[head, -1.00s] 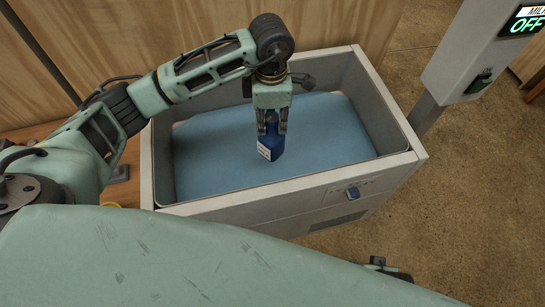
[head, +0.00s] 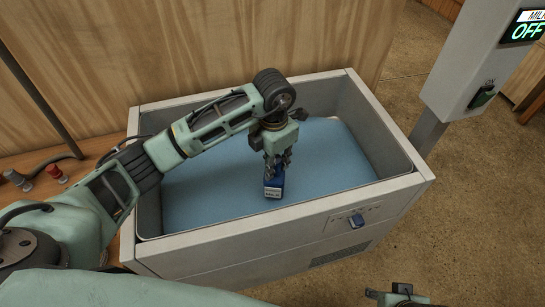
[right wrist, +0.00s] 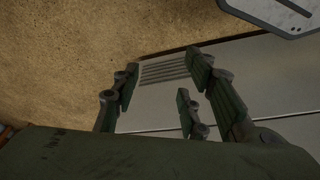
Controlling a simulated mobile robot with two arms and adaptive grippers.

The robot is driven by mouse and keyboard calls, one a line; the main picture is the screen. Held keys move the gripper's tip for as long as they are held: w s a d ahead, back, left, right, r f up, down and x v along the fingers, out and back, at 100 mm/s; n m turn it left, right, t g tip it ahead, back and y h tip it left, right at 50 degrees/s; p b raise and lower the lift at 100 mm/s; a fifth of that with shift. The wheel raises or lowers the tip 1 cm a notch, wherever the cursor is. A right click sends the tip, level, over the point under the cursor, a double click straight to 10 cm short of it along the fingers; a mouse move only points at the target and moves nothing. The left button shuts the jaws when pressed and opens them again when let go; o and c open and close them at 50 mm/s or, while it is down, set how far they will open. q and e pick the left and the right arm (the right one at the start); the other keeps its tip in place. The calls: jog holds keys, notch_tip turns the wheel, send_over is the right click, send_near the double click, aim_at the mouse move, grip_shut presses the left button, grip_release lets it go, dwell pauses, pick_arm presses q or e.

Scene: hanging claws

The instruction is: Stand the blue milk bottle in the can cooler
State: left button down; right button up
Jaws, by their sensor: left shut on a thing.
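The blue milk bottle (head: 273,187) with a white label is in my left gripper (head: 275,165), inside the can cooler. My left gripper is shut on its upper part and points down. The bottle looks near upright, over or in the blue surface inside; I cannot tell if its base touches. The can cooler (head: 200,254) is a grey-white open box with a blue inside and a front knob. My right gripper (head: 402,297) shows at the bottom edge of the head view. In the right wrist view its fingers (right wrist: 165,95) are spread apart with nothing between them.
A post with a control box (head: 468,65) reading "OFF" stands right of the cooler. A wooden panel (head: 200,40) rises behind it. Small red and grey items (head: 54,172) lie at the left. The brown floor at the right is open.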

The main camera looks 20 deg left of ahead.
pick_arm(q)
notch_tip(320, 180, down, 3)
jog(key=shift+f+b, duration=0.2)
jog(key=shift+b, duration=0.15)
jog(key=shift+f, duration=0.3)
pick_arm(e)
jog(key=v, duration=0.2)
jog(key=shift+d+r, duration=0.1)
jog(key=shift+r, duration=0.35)
pick_arm(q)
jog(key=shift+f, duration=0.15)
pick_arm(e)
jog(key=shift+r, duration=0.2)
pick_arm(q)
jog(key=c, duration=1.7)
grip_release()
jog(key=shift+o, duration=0.4)
pick_arm(e)
jog(key=shift+r, duration=0.1)
jog(key=shift+w, duration=0.1)
pick_arm(q)
notch_tip(320, 180, up, 12)
jog(key=shift+r+p, duration=0.15)
jog(key=shift+p, duration=0.85)
pick_arm(e)
notch_tip(320, 180, down, 8)
jog(key=shift+w, duration=0.25)
